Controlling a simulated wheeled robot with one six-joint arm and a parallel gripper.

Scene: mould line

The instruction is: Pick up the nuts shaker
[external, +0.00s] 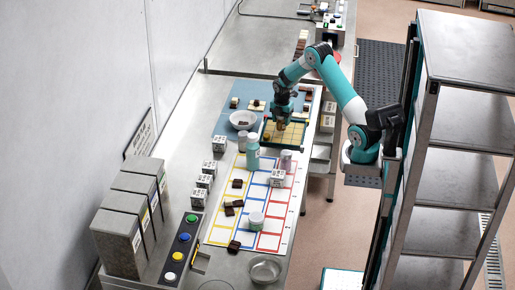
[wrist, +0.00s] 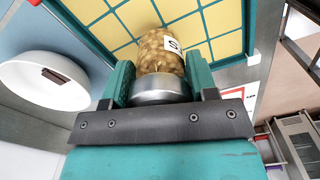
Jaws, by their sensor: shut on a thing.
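The nuts shaker (wrist: 160,57) is a clear jar of tan nuts with a silver cap and a white label partly showing an "S". My gripper (wrist: 158,78) is shut on it, with a teal finger on each side near the cap. In the external view my gripper (external: 282,119) is over the yellow gridded mould (external: 270,136) in its teal frame, and the shaker is small and mostly hidden there. In the wrist view the mould (wrist: 218,47) lies behind the shaker. I cannot tell how far the shaker is above it.
A white bowl (external: 242,119) stands left of the mould. A teal-white bottle (external: 253,152), a grey-capped shaker (external: 242,141) and another shaker (external: 286,160) stand nearby. Shelving (external: 470,100) stands at right.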

